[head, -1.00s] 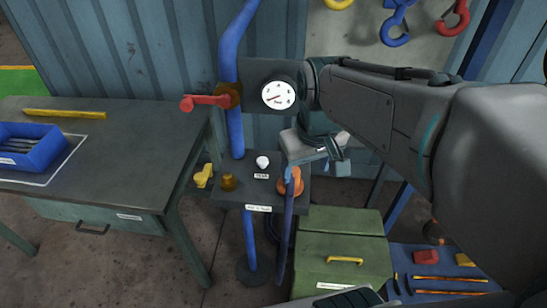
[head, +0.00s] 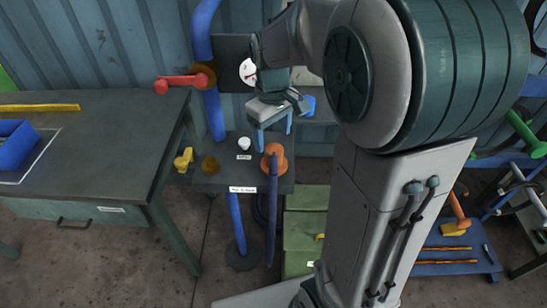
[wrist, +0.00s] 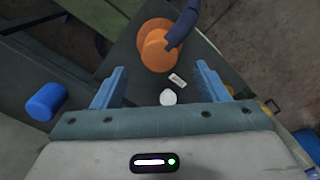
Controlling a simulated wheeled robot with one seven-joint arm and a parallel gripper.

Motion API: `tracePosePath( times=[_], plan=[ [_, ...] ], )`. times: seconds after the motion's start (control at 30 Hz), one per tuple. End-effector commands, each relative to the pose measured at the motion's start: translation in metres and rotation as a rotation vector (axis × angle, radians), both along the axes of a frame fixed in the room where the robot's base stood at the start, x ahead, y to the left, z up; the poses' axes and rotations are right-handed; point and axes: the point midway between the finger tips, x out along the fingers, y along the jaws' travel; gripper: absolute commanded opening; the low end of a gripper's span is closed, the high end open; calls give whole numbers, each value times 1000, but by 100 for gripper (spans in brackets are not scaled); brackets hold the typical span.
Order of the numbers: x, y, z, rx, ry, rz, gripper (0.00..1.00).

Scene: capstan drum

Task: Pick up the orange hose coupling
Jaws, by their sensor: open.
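The orange hose coupling (head: 275,158) sits at the right end of the small dark shelf (head: 215,180), with a dark blue hose (head: 272,215) hanging from it. In the wrist view the coupling (wrist: 156,45) lies ahead of the fingertips, near the middle, its hose running off to the upper right. My gripper (head: 274,132) is open and empty above and behind the coupling in the head view. In the wrist view its two blue fingers (wrist: 158,80) are spread wide, with the coupling beyond them and not between them. I see no contact.
A white knob (head: 243,143), a brass fitting (head: 210,165) and a yellow handle (head: 184,160) are left of the coupling. A blue pipe (head: 212,110) with a red lever (head: 185,80) rises behind. A blue cylinder (wrist: 46,100) shows beside my gripper. A workbench (head: 90,150) stands left.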

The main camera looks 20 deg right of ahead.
Motion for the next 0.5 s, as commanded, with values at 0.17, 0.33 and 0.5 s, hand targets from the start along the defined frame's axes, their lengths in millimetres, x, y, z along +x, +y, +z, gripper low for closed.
tracePosePath(
  times=[0.17, 0.33, 0.5],
  plan=[
    [-1, 0, -12, 0, 2, -1, 67],
    [-5, -1, -36, 0, 4, -2, 67],
    [-4, -2, -56, 0, 1, -2, 67]
  ],
)
